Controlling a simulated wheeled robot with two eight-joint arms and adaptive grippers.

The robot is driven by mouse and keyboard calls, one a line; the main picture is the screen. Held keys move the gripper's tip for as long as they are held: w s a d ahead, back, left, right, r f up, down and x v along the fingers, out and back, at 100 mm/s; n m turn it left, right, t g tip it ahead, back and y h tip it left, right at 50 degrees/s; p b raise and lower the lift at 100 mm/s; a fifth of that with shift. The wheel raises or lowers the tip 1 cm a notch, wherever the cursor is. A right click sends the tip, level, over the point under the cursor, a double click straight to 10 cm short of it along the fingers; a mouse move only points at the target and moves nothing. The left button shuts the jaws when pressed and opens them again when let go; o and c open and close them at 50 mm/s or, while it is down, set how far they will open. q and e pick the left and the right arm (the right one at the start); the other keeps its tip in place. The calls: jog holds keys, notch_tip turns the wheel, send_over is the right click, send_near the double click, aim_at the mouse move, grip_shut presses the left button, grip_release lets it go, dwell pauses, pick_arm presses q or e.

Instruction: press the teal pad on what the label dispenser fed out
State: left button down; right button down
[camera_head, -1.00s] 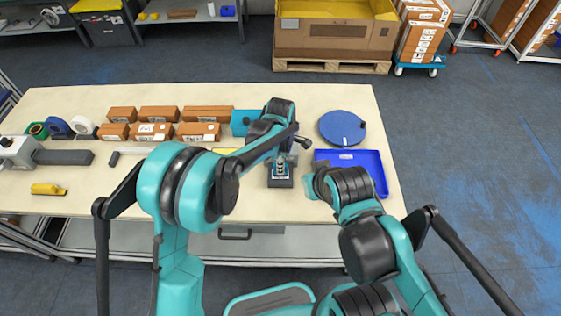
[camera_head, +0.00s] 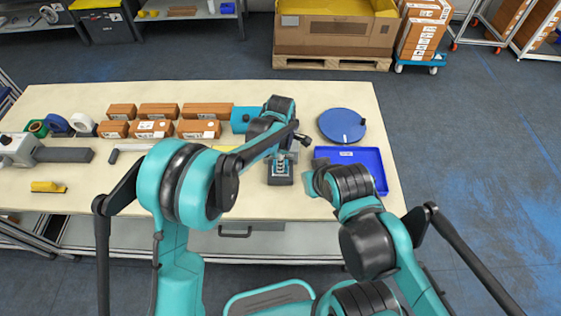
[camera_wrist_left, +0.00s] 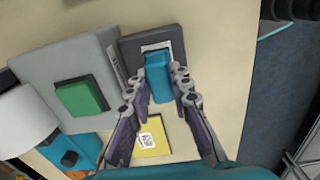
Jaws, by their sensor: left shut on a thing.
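The teal pad (camera_wrist_left: 158,77) is a small block held between the fingertips of my left gripper (camera_wrist_left: 160,90). Its far end is over a white label (camera_wrist_left: 152,46) on a black plate (camera_wrist_left: 132,48); the pad covers part of the label, and I cannot tell whether they touch. In the head view, my left gripper (camera_head: 279,164) is low over the dark plate (camera_head: 280,181), near the table's front edge. Beside the plate in the left wrist view is a grey box with a green button (camera_wrist_left: 82,97), seemingly the label dispenser.
A yellow card with a barcode (camera_wrist_left: 150,141) lies near my left fingers. A blue tray (camera_head: 378,165) and a round blue disc (camera_head: 341,125) are on the right. Several brown boxes (camera_head: 156,129) stand at the back left.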

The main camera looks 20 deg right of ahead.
pick_arm(q)
jog(key=shift+f+b, duration=0.55)
dwell(1.4)
jog(key=shift+r, duration=0.15)
jog(key=shift+r+p, duration=2)
jog(key=shift+r, duration=1.4)
